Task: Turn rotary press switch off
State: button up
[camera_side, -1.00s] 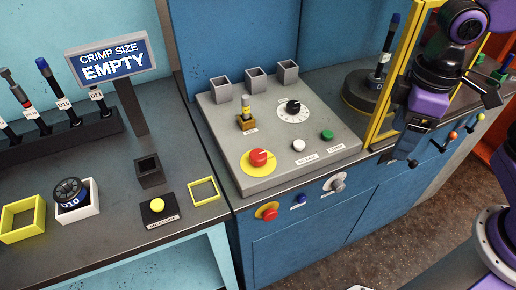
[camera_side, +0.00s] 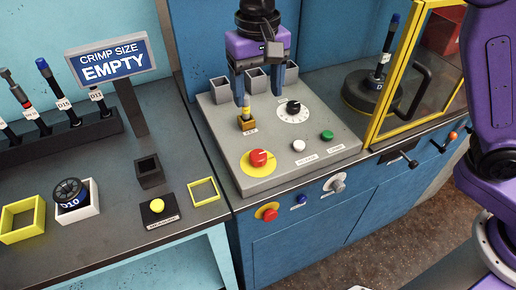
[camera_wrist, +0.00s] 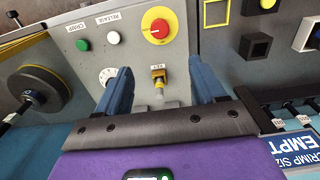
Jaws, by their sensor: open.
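A red rotary switch (camera_side: 258,158) with a white mark sits on a yellow disc on the grey sloped panel; it also shows in the wrist view (camera_wrist: 158,30). A brass key fitting (camera_side: 246,122) with a grey and yellow stem stands behind it, beside a label reading KEY. My gripper (camera_side: 262,98) is open and empty, pointing down over the back of the panel. In the wrist view its two blue fingers (camera_wrist: 158,66) are wide apart, with the key fitting (camera_wrist: 158,75) in the gap between them. I cannot see the fingers touching anything.
The panel has a black dial (camera_side: 293,106), a white button (camera_side: 298,146) and a green button (camera_side: 327,136). Open grey square holders (camera_side: 220,88) line its back edge. A red knob on yellow (camera_side: 267,212) and a grey knob (camera_side: 336,183) are on the cabinet front. A yellow-framed guard (camera_side: 386,125) stands right.

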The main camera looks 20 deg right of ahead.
aim_at(258, 154)
notch_tip(258, 154, down, 17)
jog(key=shift+f, duration=0.15)
dwell(0.5)
jog(key=c, duration=1.1)
